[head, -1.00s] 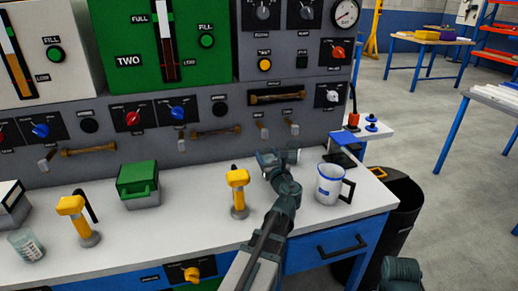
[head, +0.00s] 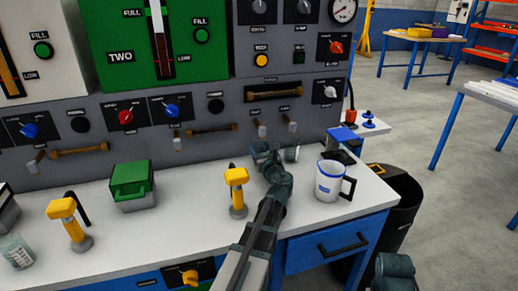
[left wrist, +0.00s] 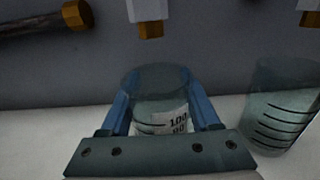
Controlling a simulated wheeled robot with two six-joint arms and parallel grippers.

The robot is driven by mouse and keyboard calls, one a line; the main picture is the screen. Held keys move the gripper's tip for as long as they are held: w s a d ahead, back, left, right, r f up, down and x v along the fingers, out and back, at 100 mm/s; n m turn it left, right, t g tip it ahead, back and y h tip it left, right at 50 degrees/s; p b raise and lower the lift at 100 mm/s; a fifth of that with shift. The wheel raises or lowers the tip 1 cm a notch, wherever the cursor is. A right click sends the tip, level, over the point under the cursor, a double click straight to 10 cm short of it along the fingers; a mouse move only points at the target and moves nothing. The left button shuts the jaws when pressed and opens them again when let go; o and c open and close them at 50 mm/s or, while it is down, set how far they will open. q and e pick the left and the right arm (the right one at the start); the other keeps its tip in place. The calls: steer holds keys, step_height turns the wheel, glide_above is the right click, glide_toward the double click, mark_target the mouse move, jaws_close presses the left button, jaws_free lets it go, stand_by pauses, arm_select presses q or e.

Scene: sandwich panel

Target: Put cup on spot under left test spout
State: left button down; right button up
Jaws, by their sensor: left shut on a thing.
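My left gripper (left wrist: 160,118) is shut on a clear cup (left wrist: 158,88) with printed marks, its blue fingers on either side. In the head view my left gripper (head: 274,153) is close to the panel, and the cup cannot be made out there. The left test spout (left wrist: 149,28), white with a brassy tip, is above and behind the cup, slightly left of its middle in the left wrist view. It also shows in the head view (head: 262,130). The right spout (left wrist: 311,16) is at the right edge. The spot under the left spout is hidden.
A second clear marked beaker (left wrist: 281,106) stands close to the right of the held cup. A white mug (head: 329,181) stands right of my arm, and a yellow tap (head: 237,190) to its left. A green-topped box (head: 132,185) is further left.

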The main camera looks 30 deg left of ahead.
arm_select(q)
steer(key=shift+c, duration=0.6)
jaws_free()
steer(key=shift+r+p, duration=0.2)
steer(key=shift+p, duration=0.15)
steer(key=v, duration=1.2)
steer(key=shift+f, duration=0.1)
steer(key=shift+a, duration=0.1)
steer(key=x, duration=1.1)
steer(key=shift+w+a, duration=0.25)
steer(key=shift+w, duration=0.05)
steer(key=shift+a+f, duration=0.1)
steer(key=shift+f, duration=0.05)
